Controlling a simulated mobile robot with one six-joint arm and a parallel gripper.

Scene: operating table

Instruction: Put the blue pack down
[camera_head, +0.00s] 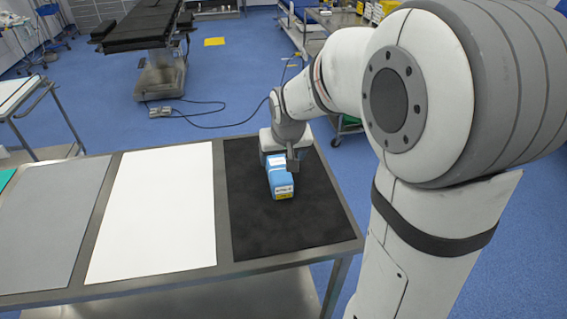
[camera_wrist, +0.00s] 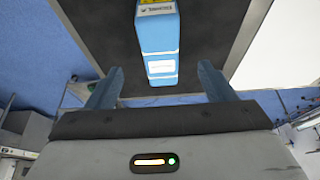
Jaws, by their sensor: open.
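The blue pack (camera_head: 281,182) is a small box with a white label and a yellow patch. It rests on the black mat (camera_head: 308,222) at the right end of the metal table. My gripper (camera_head: 279,158) is at the far end of the pack. In the wrist view the pack (camera_wrist: 158,45) lies between and beyond the two fingers of my gripper (camera_wrist: 160,88). The fingers stand apart, with a gap on each side of the pack. The pack's far end is cut off by the top of the wrist view.
A white mat (camera_head: 155,212) and a grey mat (camera_head: 45,228) lie bare on the table (camera_head: 222,205) to the left. An operating table (camera_head: 145,25) stands at the back left. A cable (camera_head: 215,122) runs over the blue floor behind the table.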

